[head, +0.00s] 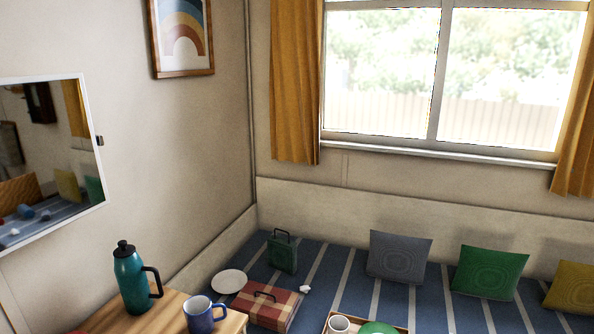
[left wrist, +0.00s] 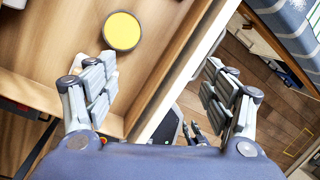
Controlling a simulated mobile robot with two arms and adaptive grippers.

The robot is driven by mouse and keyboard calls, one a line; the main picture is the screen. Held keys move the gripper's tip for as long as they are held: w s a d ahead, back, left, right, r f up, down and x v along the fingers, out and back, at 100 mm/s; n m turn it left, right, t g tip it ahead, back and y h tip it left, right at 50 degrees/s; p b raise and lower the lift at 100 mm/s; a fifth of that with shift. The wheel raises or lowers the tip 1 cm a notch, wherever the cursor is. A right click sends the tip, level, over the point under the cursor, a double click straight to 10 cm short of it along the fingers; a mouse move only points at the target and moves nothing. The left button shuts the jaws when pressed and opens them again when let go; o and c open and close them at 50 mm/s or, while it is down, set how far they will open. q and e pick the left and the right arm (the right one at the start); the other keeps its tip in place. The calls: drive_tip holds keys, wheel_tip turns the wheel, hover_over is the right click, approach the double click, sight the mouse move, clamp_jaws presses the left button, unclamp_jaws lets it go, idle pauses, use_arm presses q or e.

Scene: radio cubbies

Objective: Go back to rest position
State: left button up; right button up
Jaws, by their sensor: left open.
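My left gripper (left wrist: 160,95) shows in the left wrist view. Its two fingers are spread apart with nothing between them. It is over the edge of a wooden cubby or shelf (left wrist: 160,45). A round yellow-topped thing (left wrist: 122,31) stands on the wood beyond the left finger, apart from it.
The head view shows a wooden table (head: 158,311) with a teal bottle (head: 132,282) and a blue mug (head: 199,315). Behind is a striped bench (head: 340,283) with a plaid box (head: 268,305), a plate (head: 229,281) and cushions (head: 398,257). Wooden floor (left wrist: 265,92) shows right of the shelf.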

use_arm(q)
drive_tip(key=s+n, duration=0.1)
drive_tip(key=n, duration=0.1)
drive_tip(key=s+d+n, duration=0.1)
drive_tip(key=n, duration=0.1)
drive_tip(key=s+n+h, duration=0.1)
drive_tip(key=s+n, duration=0.1)
drive_tip(key=n, duration=0.1)
drive_tip(key=shift+s+d+f, duration=0.1)
drive_tip(key=shift+d+f, duration=0.25)
drive_tip(key=shift+d, duration=0.05)
drive_tip(key=s+a+n+t+y, duration=0.25)
drive_tip(key=s+a+n, duration=1.15)
drive_tip(key=n, duration=1.1)
wheel_tip(320, 180, down, 25)
drive_tip(key=g, duration=0.2)
drive_tip(key=s+a+f+g, duration=0.1)
drive_tip(key=s+a+f, duration=0.1)
drive_tip(key=s+f, duration=1.5)
drive_tip(key=shift+s+a+f, duration=0.3)
drive_tip(key=shift+s+a, duration=0.1)
drive_tip(key=shift+s, duration=0.3)
use_arm(e)
drive_tip(key=shift+s+a, duration=0.35)
drive_tip(key=shift+a, duration=0.05)
